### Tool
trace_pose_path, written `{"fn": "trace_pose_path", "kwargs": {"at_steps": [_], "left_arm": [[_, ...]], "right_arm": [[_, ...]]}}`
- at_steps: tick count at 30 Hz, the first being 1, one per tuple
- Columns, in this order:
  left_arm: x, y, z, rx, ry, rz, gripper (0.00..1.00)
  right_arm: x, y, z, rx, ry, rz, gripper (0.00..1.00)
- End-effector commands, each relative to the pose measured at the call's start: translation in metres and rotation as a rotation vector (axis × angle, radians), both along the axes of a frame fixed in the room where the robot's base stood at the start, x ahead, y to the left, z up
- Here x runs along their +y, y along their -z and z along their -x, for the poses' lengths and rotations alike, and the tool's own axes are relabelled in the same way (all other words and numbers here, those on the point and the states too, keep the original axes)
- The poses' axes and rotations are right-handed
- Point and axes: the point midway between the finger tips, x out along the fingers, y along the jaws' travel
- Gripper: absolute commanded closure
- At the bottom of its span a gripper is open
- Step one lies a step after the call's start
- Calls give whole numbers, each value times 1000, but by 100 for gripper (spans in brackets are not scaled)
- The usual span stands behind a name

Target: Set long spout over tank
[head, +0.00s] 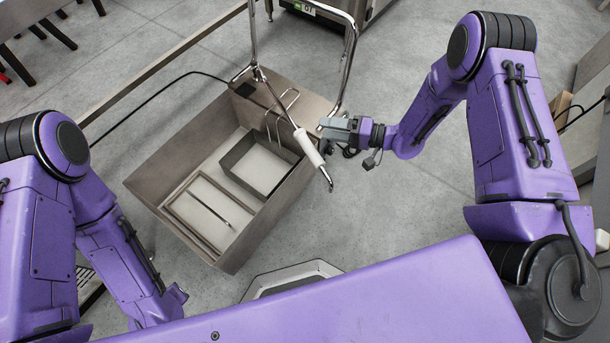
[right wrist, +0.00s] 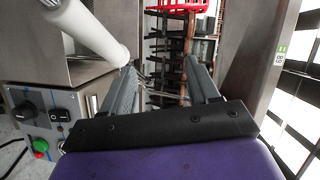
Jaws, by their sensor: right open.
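The tank (head: 152,178) is an open rectangular metal basin in the middle of the head view. The long spout (head: 281,110) is a chrome pipe with a white sleeve (head: 308,148) near its bent free end. In the picture, that end lies past the tank's right wall, over the floor. My right gripper (head: 325,129) is open beside the white sleeve. In the right wrist view its fingers (right wrist: 160,72) have no object visibly between them, and the sleeve (right wrist: 85,28) passes left of them; contact cannot be told. My left gripper is not in view; only the arm shows.
Two rectangular frames (head: 234,165) lie inside the tank. Chrome pipes (head: 351,55) rise at its back, and a black cable runs left. The right wrist view shows a control panel (right wrist: 40,120) with a knob and buttons, and a red crate (right wrist: 185,8). Floor right of the tank is clear.

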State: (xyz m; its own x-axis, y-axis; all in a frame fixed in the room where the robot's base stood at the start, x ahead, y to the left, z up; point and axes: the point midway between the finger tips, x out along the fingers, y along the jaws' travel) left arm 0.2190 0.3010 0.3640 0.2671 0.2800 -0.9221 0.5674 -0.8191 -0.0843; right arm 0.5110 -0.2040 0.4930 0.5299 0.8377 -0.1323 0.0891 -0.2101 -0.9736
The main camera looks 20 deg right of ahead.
Motion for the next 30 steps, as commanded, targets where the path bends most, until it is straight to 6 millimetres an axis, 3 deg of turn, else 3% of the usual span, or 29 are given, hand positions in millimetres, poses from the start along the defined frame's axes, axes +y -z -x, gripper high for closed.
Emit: {"fn": "trace_pose_path", "kwargs": {"at_steps": [1, 3, 6, 10, 13, 24, 30], "left_arm": [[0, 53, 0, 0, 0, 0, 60], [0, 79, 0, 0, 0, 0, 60], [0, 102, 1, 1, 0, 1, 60], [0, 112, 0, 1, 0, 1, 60], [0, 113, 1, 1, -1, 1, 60], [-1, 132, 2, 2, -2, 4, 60], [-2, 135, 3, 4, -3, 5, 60]], "right_arm": [[-5, 43, -3, 0, -73, -23, 40], [-12, 59, 0, 28, -180, -44, 40], [-22, 74, 5, 74, -291, -46, 40], [-29, 80, 10, 115, -363, -39, 40], [-22, 80, 11, 125, -378, -36, 40], [53, 91, -2, 123, -378, -35, 40], [71, 92, -5, 125, -375, -36, 40]]}}
